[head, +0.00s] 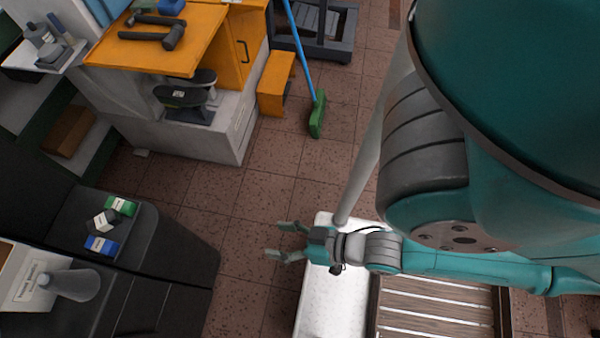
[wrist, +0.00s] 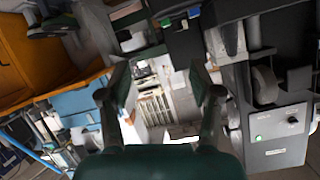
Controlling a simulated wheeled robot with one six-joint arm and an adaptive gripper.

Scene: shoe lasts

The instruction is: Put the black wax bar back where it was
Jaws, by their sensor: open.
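A dark bar with a white label (head: 104,221), apparently the black wax bar, lies on a dark ledge (head: 137,240) at the left. It sits at an angle between a green bar (head: 120,205) and a blue bar (head: 100,245). My gripper (head: 279,240) is well to the right of the bars, above the floor, with its fingers apart and nothing between them. In the wrist view my gripper (wrist: 163,88) is also open and empty. Small green and blue pieces show at the top there, too small to identify surely.
An orange-topped bench (head: 150,52) with a hammer (head: 158,40) stands at the back. A green broom (head: 317,115) stands on the tiles. Tiled floor is clear between ledge and gripper.

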